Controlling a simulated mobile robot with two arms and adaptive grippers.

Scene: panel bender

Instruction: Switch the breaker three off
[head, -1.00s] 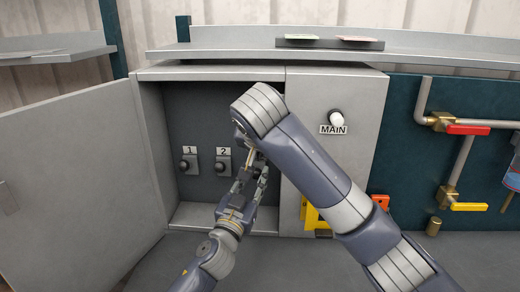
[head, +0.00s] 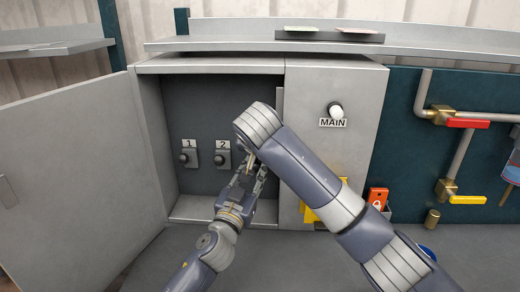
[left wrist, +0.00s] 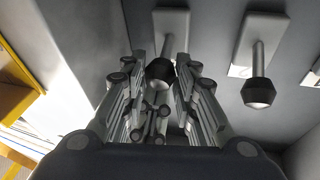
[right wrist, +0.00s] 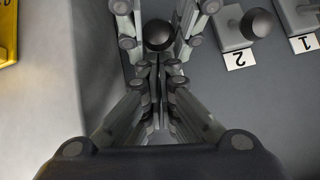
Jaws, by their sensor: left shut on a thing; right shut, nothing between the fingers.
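In the left wrist view, the black knob of a breaker lever (left wrist: 160,73) sits between the fingers of my left gripper (left wrist: 159,80), which is shut on it. By its place beside breaker two (right wrist: 233,28), this is breaker three; its label is hidden. The knob also shows in the right wrist view (right wrist: 158,35). In the head view, my left gripper (head: 250,180) reaches up into the open cabinet. My right gripper (right wrist: 157,68) is shut and empty, close to the knob. In the head view my right forearm hides it and breaker three.
Breakers 1 (head: 188,157) and 2 (head: 223,158) stand left of my grippers. The cabinet door (head: 75,175) is open to the left. Pipes with a red (head: 468,123) and a yellow valve handle (head: 468,200) are farther right.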

